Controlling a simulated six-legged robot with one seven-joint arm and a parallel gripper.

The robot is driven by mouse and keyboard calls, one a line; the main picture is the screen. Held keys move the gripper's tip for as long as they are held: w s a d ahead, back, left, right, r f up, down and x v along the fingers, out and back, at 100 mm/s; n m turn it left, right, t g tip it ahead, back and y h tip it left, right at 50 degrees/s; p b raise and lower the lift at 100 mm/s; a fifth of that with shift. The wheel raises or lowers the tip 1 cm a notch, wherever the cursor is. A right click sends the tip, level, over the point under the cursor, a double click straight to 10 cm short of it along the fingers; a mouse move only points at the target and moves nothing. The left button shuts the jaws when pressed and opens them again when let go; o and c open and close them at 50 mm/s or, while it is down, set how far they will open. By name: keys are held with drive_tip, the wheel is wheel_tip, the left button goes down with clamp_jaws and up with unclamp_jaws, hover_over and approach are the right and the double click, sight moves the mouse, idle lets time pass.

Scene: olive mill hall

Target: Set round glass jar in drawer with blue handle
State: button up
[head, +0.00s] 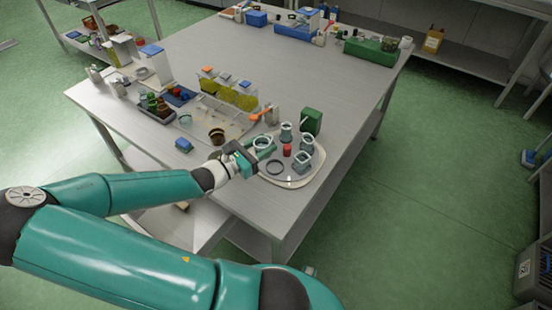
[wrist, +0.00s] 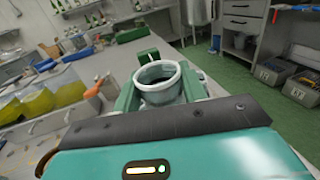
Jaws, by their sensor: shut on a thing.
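My gripper (head: 252,152) is over the right front part of the steel table, at the edge of a pale tray (head: 313,172). It is shut on a round glass jar (head: 263,143), whose open round mouth faces up. In the wrist view the jar (wrist: 158,84) sits upright between the two green fingers (wrist: 160,92); its lower part is hidden by my gripper. I cannot tell whether the jar's base touches the tray.
The table's middle (head: 300,75) is clear. Green floor (head: 430,180) is open at right.

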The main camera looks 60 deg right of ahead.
drive_tip(key=d+f, duration=0.1)
drive_tip(key=s+d+f, duration=0.1)
drive_tip(key=f, duration=0.1)
drive_tip(key=s+d+f, duration=0.1)
drive_tip(key=shift+d+f, duration=0.15)
drive_tip(key=shift+f, duration=0.25)
drive_tip(key=f, duration=0.3)
drive_tip(key=shift+s+d+f, duration=0.1)
drive_tip(key=shift+s+d, duration=0.15)
drive_tip(key=shift+d, duration=0.1)
drive_tip(key=shift+f, duration=0.3)
drive_tip(key=shift+c, duration=0.5)
drive_tip(key=o, duration=1.1)
drive_tip(key=shift+f, duration=0.15)
drive_tip(key=v, duration=1.2)
drive_tip(key=shift+w+a+f, duration=0.15)
drive_tip(key=shift+w+f, duration=0.15)
drive_tip(key=shift+w, duration=0.05)
drive_tip(key=shift+w+a, duration=0.25)
drive_tip(key=shift+a, duration=0.35)
